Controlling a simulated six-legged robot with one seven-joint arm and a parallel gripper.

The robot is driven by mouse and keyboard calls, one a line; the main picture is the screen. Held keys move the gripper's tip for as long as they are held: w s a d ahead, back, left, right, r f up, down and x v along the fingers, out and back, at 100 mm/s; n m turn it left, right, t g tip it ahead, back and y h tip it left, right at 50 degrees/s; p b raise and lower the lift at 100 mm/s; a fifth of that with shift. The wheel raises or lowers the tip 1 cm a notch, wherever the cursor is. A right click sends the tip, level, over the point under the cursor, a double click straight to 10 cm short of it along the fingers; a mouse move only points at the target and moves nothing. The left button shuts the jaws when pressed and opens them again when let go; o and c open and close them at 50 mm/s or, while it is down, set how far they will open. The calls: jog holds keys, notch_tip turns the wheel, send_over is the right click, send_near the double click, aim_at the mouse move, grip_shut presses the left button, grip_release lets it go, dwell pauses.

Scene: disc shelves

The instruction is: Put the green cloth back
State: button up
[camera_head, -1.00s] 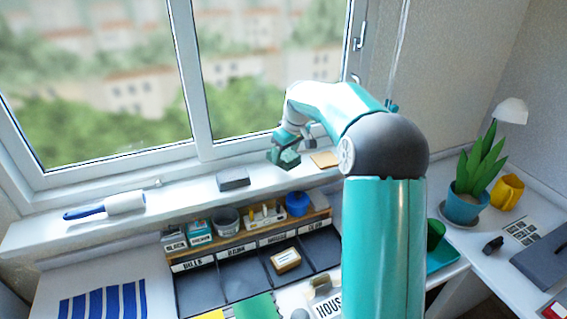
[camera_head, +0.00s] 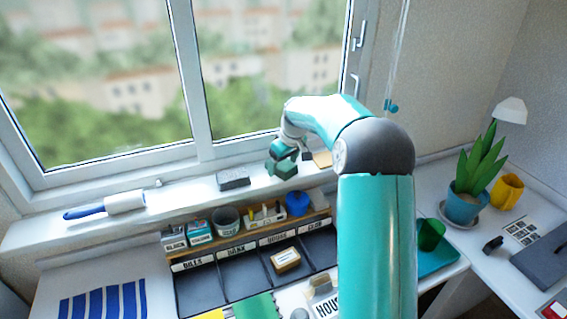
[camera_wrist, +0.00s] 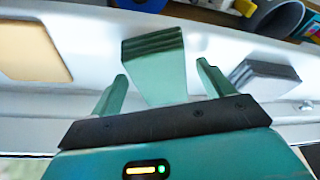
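The green cloth (camera_head: 283,171) is a small folded block on the white window sill, right of centre in the head view. In the wrist view the green cloth (camera_wrist: 152,62) shows its layered edge at the top and lies between my two fingers. My gripper (camera_wrist: 160,78) is open. A gap shows between the right finger and the cloth; the left finger is close to its side, and I cannot tell whether it touches. In the head view my gripper (camera_head: 293,152) is just above and behind the cloth, partly hidden by its own wrist.
On the sill (camera_head: 190,193) are a grey block (camera_head: 233,179), a tan block (camera_head: 322,159) and a blue-handled roller (camera_head: 105,205). Below stands a labelled organizer (camera_head: 205,288) with a cup and small boxes on its ledge. A potted plant (camera_head: 466,205) and green cup (camera_head: 431,234) stand right.

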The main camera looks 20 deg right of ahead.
jog(key=v, duration=1.2)
jog(key=s+a+r+h, duration=0.1)
jog(key=s+a+r, duration=0.4)
jog(key=s+a, duration=0.25)
jog(key=s+a+f+m+t, duration=0.1)
jog(key=s+a, duration=0.1)
jog(key=s, duration=0.7)
jog(key=s+a+f+m, duration=0.2)
jog(key=s+a, duration=0.1)
jog(key=s, duration=0.7)
jog(key=s+a+f+m+t, duration=0.1)
jog(key=s+a, duration=0.2)
jog(key=s, duration=0.6)
jog(key=shift+s+f+m+t, duration=0.2)
jog(key=shift+s+m+t, duration=0.1)
